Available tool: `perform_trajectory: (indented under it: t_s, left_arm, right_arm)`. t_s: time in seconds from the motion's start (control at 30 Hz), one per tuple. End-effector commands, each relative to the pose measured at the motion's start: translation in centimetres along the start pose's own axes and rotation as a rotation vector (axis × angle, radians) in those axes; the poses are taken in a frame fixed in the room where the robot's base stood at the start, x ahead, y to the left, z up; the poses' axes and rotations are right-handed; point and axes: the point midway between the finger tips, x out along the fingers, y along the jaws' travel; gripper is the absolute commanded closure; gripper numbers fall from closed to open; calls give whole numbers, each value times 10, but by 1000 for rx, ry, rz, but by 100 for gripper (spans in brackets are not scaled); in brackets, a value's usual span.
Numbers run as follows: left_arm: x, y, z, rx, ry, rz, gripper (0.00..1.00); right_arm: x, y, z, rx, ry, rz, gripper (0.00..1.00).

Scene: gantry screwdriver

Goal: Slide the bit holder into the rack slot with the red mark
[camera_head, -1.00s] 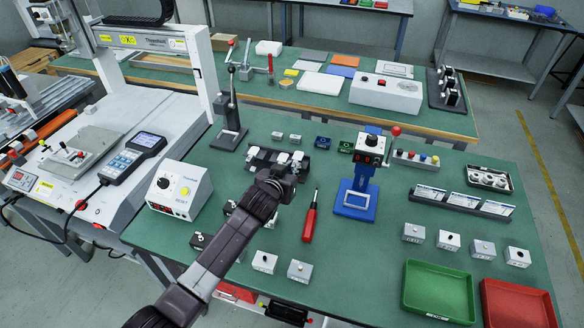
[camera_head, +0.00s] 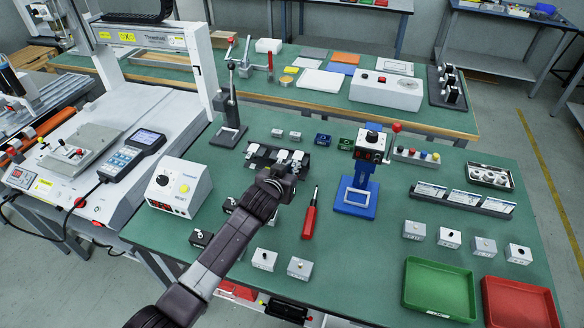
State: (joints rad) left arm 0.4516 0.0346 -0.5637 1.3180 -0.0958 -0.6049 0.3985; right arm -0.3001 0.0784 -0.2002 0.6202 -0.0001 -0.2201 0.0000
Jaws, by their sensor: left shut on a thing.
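The black rack (camera_head: 258,151) stands on the green table, left of the middle, with a few small light blocks in its top. My left gripper (camera_head: 279,178) comes in from the lower left and is at the near side of the rack, its fingers pointing away from me. It is shut on the bit holder, which is mostly hidden behind the gripper and wrist. I cannot tell whether the holder is in a slot. The red mark on the rack cannot be made out. My right gripper is out of view.
A red screwdriver (camera_head: 311,215) lies close right of my left gripper, and a blue stand (camera_head: 355,199) is further right. A white control box (camera_head: 180,187) stands to the left. Small grey blocks (camera_head: 300,267) sit nearer me. Green (camera_head: 438,312) and red trays are at lower right.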

Motion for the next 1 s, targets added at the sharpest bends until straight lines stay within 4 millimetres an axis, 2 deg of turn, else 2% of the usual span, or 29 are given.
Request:
perform_trajectory:
  t_s: [0.77, 0.8, 0.93, 1.0]
  left_arm:
    - [4, 0, 9, 0, 1, 0, 100]
    - [4, 0, 9, 0, 1, 0, 87]
    - [4, 0, 9, 0, 1, 0, 72]
    - [4, 0, 9, 0, 1, 0, 69]
  right_arm:
    - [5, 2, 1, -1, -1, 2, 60]
    - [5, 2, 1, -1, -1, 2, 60]
    - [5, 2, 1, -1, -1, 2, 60]
    - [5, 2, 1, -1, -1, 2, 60]
